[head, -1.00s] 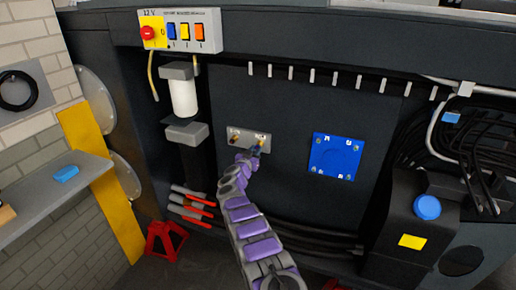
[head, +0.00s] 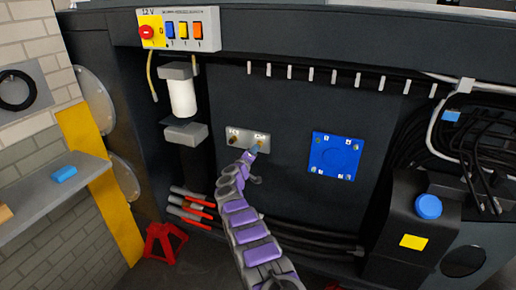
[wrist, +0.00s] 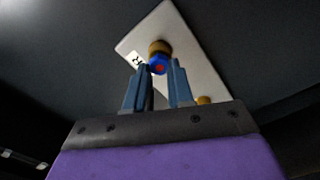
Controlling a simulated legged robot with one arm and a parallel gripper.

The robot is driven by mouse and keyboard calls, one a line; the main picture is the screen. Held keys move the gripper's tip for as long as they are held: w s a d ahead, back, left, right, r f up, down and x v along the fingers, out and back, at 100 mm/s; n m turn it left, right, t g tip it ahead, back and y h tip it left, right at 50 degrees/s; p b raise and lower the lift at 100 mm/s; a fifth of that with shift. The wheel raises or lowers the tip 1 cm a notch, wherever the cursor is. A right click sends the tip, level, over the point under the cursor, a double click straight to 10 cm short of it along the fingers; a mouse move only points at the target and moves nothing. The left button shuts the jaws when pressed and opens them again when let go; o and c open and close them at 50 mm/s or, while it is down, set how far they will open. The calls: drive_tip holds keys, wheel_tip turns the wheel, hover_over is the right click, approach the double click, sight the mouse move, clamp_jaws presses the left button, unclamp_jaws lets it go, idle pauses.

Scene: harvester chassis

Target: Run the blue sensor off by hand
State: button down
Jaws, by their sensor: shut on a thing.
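The blue sensor (wrist: 158,65) is a small blue hex piece with a red centre, seated at a brass fitting (wrist: 159,47) on a pale plate (wrist: 192,45). My gripper (wrist: 158,70) has its two blue-grey fingers on either side of the sensor, shut on it. In the head view my gripper (head: 254,149) reaches up to the right end of the same plate (head: 248,133), and its fingers mostly hide the sensor there. A second brass fitting (head: 233,140) sits at the plate's left end, and one also shows in the wrist view (wrist: 204,100).
A blue square panel (head: 335,157) is right of the plate. A switch box (head: 179,31) with a red knob is above left. Red-tipped rods (head: 192,201) and dark hoses (head: 305,238) lie below. A shelf (head: 45,190) with a blue block stands at left.

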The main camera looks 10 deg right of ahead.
drive_tip(key=shift+w+a+f, duration=0.1)
drive_tip(key=shift+a+f, duration=0.05)
drive_tip(key=shift+a, duration=0.15)
drive_tip(key=c, duration=1.4)
unclamp_jaws()
drive_tip(key=shift+w+f, duration=0.1)
drive_tip(key=shift+o, duration=1)
drive_tip(key=shift+w+f, duration=0.15)
drive_tip(key=shift+w, duration=0.1)
drive_tip(key=o, duration=0.3)
drive_tip(key=shift+w+a, duration=0.1)
drive_tip(key=shift+r, duration=0.25)
drive_tip(key=shift+c, duration=1.1)
drive_tip(key=shift+p+v, duration=1.15)
drive_tip(key=shift+p, duration=1.55)
